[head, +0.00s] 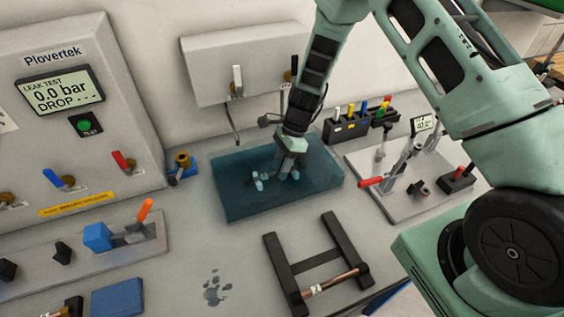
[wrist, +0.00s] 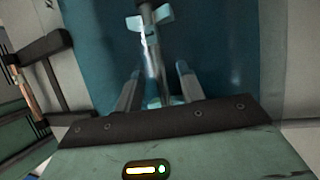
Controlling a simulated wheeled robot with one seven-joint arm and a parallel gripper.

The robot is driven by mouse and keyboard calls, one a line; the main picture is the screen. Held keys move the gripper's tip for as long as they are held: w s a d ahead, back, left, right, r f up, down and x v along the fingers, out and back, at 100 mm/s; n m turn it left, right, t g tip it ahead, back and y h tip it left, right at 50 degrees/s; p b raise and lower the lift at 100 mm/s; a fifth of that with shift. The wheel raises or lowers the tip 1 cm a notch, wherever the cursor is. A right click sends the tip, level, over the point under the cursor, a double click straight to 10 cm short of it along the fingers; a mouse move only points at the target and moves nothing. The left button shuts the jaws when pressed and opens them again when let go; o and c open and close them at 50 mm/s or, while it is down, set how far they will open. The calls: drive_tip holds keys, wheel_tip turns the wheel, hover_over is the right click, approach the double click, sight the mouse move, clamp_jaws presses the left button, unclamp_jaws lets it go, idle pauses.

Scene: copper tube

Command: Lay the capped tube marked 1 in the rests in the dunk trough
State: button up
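The dunk trough (head: 235,205) is a dark blue, water-filled tank at the middle of the bench. My gripper (head: 284,170) reaches down into it. In the wrist view my two fingers (wrist: 158,90) are apart, with a gap on each side of a thin, shiny tube-like piece (wrist: 151,62). That piece runs away from me between pale blue rests (wrist: 163,18); its far end is dark. The water tints it, and no number can be read. A copper tube (head: 335,281) with a white band lies on a black rack (head: 323,243) at the front; its mark is too small to read.
The leak-test panel (head: 65,95) stands at the left. A holder with coloured pens (head: 352,125) is behind the trough, and a grey fixture plate (head: 400,205) with a red handle is at the right. A wet patch (head: 216,288) and blue pad (head: 117,297) are in front.

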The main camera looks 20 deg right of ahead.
drive_tip(key=b+v, duration=0.4)
drive_tip(key=v, duration=1.3)
drive_tip(key=shift+r, duration=0.25)
